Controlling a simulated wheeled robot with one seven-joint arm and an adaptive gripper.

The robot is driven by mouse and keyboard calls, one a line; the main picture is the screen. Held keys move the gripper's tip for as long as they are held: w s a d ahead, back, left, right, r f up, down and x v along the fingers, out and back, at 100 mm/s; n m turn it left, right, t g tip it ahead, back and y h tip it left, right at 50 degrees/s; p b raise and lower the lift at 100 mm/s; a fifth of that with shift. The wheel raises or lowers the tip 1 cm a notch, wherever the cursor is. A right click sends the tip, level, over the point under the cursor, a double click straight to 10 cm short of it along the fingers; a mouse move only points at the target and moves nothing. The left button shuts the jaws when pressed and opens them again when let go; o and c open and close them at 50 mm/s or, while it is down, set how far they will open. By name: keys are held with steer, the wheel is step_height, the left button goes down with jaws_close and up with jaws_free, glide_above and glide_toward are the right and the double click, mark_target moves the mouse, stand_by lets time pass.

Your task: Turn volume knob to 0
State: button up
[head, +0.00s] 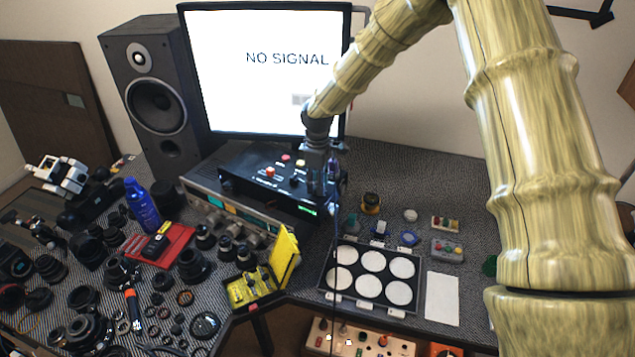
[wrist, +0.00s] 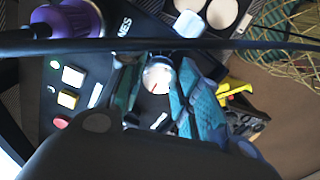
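The black device box (head: 238,183) sits below the monitor, with coloured buttons on its top and a green light on its front. My gripper (head: 318,190) points down over the right end of the box and hides that part in the head view. In the wrist view, a round white knob (wrist: 157,75) shows between the two fingertips of my gripper (wrist: 155,82). I cannot tell whether the fingers press on the knob or stand just apart from it. A larger purple knob-like part (wrist: 72,20) shows at the upper left.
The monitor (head: 265,65) stands close behind my gripper, with a speaker (head: 150,90) to its left. Under the box is a silver unit (head: 205,205) with knobs. A tray of white discs (head: 333,262) and small parts lie to the right. A dark cable crosses the wrist view.

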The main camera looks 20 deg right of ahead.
steer(key=o, duration=0.4)
step_height(320, 180, up, 12)
steer(key=shift+f, duration=0.1)
stand_by(0.5)
